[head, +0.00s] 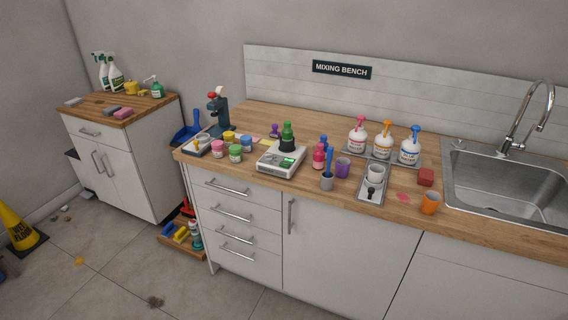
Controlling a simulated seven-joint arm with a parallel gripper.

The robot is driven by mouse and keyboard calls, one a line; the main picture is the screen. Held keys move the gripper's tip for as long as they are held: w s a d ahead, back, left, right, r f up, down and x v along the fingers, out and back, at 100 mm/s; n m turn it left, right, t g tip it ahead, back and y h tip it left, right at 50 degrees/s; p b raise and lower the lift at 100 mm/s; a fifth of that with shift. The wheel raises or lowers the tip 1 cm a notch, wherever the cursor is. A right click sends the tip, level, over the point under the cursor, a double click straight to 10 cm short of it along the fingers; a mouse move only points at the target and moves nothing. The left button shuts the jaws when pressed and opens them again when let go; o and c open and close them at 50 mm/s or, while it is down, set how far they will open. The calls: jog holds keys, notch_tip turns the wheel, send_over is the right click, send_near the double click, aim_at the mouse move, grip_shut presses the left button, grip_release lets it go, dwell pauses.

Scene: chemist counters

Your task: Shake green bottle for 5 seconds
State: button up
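A small green bottle (287,131) with a dark lower part stands upright on a white bench device (268,160). The device has a green panel on its front and sits on the wooden mixing bench, left of the middle. Whether the dark part is a holder or belongs to the bottle, I cannot tell. Another green bottle (157,90), with a pump top, stands on the small cabinet at the left. My gripper is not in view, and nothing holds either bottle.
Close around the device stand lidded jars (235,153), a pink bottle (319,156) and a purple cup (342,167). White pump bottles (383,140) stand on a tray at the right, before the sink (495,185).

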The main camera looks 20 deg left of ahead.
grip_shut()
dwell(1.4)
